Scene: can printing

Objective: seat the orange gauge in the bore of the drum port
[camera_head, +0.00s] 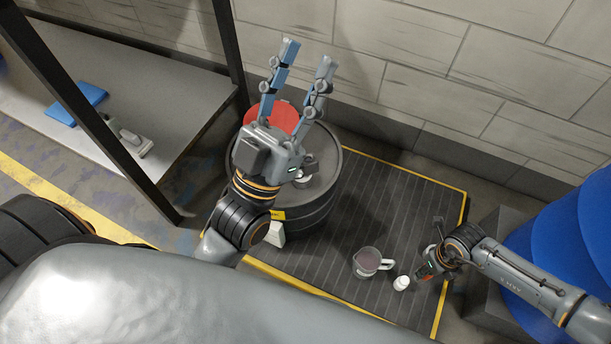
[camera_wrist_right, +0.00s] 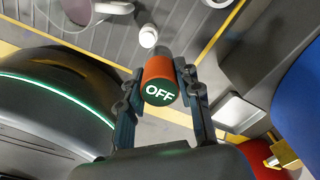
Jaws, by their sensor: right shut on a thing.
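The orange gauge (camera_wrist_right: 158,82) is a short orange cylinder with a green end marked OFF, pinched between the fingers of my right gripper (camera_wrist_right: 160,75). In the head view, my right gripper (camera_head: 428,264) is at the lower right, above the floor mat's right edge. The dark drum (camera_head: 313,215) stands upright left of the mat's middle. A small metal fitting, apparently the port (camera_head: 304,180), shows on its lid; its bore is not clear. My left gripper (camera_head: 308,54) is open and empty above the drum, hiding part of the lid. The gauge is well apart from the drum.
A grey jug (camera_head: 367,262) and a small white bottle (camera_head: 401,283) stand on the ribbed mat (camera_head: 390,205) between the drum and my right gripper. A red disc (camera_head: 285,116) is at the drum's back. A blue drum (camera_head: 575,245) is right; a bench (camera_head: 180,105) is left.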

